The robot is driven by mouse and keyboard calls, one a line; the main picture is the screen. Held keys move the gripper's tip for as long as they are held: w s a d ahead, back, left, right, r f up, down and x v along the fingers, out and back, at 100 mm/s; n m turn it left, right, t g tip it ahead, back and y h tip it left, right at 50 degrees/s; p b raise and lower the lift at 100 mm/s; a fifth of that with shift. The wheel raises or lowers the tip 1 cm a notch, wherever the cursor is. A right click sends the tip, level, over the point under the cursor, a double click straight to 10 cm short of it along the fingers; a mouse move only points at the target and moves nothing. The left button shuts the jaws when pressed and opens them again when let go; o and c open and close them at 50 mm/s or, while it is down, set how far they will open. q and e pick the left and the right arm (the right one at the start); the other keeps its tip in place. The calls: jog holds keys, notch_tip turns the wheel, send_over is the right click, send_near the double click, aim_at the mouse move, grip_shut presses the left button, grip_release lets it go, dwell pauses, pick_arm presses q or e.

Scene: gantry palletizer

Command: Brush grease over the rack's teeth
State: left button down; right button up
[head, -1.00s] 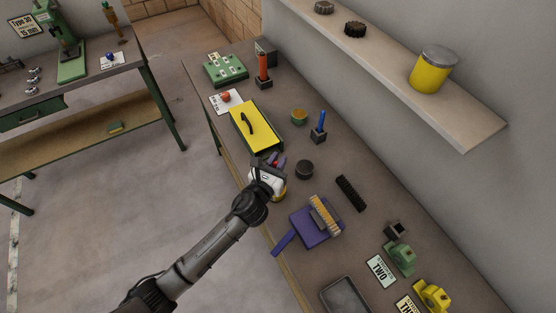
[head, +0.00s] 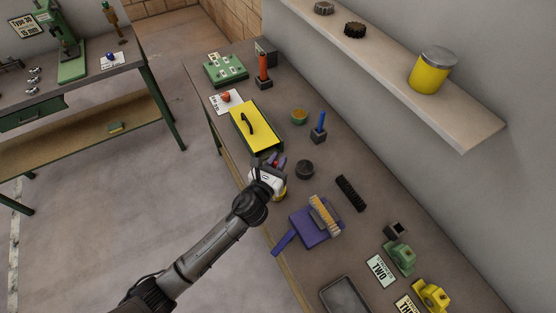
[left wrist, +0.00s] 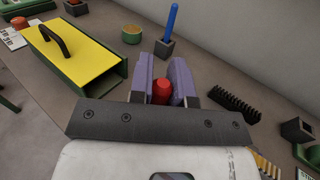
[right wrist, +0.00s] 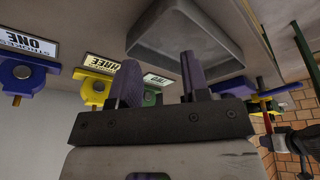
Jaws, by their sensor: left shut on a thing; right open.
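The rack appears to be the black toothed bar (head: 350,193) lying on the bench; it also shows in the left wrist view (left wrist: 238,102). My left gripper (head: 277,164) is over the bench's near edge, beside the yellow-topped box. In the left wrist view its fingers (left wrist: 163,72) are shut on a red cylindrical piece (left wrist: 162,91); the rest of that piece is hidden. A blue-handled tool (head: 319,122) stands upright in a small dark block (head: 318,137), beyond the gripper. My right gripper (right wrist: 163,82) is open and empty near a grey tray.
The yellow-topped green box (head: 255,126) stands left of the gripper.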

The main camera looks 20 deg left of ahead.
dwell(0.4)
notch_tip(320, 180, up, 8)
jog(key=p, duration=0.7)
jog(key=shift+f+p, duration=0.25)
jog(key=shift+p, duration=0.05)
jog(key=shift+d, duration=0.15)
dwell(0.4)
